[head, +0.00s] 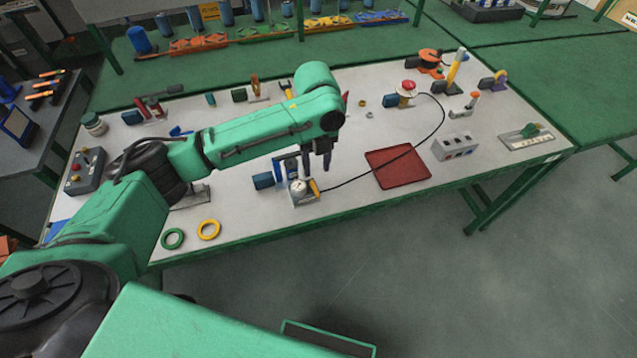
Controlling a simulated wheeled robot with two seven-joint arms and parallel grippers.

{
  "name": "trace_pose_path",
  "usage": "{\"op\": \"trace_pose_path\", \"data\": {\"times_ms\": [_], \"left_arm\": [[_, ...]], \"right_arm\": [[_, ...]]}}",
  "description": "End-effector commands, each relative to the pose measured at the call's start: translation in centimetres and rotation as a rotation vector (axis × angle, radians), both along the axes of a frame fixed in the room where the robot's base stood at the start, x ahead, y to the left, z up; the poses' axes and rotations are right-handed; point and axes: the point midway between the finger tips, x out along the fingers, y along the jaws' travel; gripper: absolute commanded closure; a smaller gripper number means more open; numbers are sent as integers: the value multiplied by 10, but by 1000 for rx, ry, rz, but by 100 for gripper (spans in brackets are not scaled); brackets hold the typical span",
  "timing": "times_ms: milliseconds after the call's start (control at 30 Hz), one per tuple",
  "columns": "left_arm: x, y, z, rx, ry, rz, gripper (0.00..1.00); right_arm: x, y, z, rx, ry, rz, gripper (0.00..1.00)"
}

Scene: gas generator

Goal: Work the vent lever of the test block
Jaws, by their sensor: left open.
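A small block (302,198) stands near the front edge of the pale table, below my left gripper. It carries a round white gauge-like part (298,186) and a short yellow lever (314,187) on its right side. I take this to be the test block and its vent lever. A black hose (365,172) runs from it to the right. My left gripper (317,165) is open, fingers down, just above and behind the lever. I cannot tell whether a finger touches the lever. My right gripper is not in view.
A red tray (398,167) and a grey switch box (453,147) are to the right. A green ring (172,239) and a yellow ring (209,229) lie at front left. The hose reaches a red-topped fitting (407,90).

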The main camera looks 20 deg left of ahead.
Motion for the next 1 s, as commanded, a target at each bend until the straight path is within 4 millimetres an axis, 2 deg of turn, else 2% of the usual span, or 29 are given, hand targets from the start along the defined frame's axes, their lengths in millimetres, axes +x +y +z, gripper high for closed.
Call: {"op": "trace_pose_path", "data": {"times_ms": [200, 333, 500, 700, 733, 833, 1000], "left_arm": [[-1, 0, -58, 1, 3, 3, 55], [0, 0, -85, 0, 1, 3, 55], [0, 0, -100, -1, -2, 1, 55], [0, 0, -100, 0, -3, 2, 55], [0, 0, -100, 0, -3, 2, 63], [0, 0, -100, 0, -3, 2, 100], [0, 0, -100, 0, -3, 3, 100]], "right_arm": [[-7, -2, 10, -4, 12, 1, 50], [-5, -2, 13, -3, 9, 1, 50], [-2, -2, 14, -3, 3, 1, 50], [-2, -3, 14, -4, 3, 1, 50], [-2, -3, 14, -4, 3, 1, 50], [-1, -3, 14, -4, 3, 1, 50], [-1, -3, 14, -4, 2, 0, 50]]}}
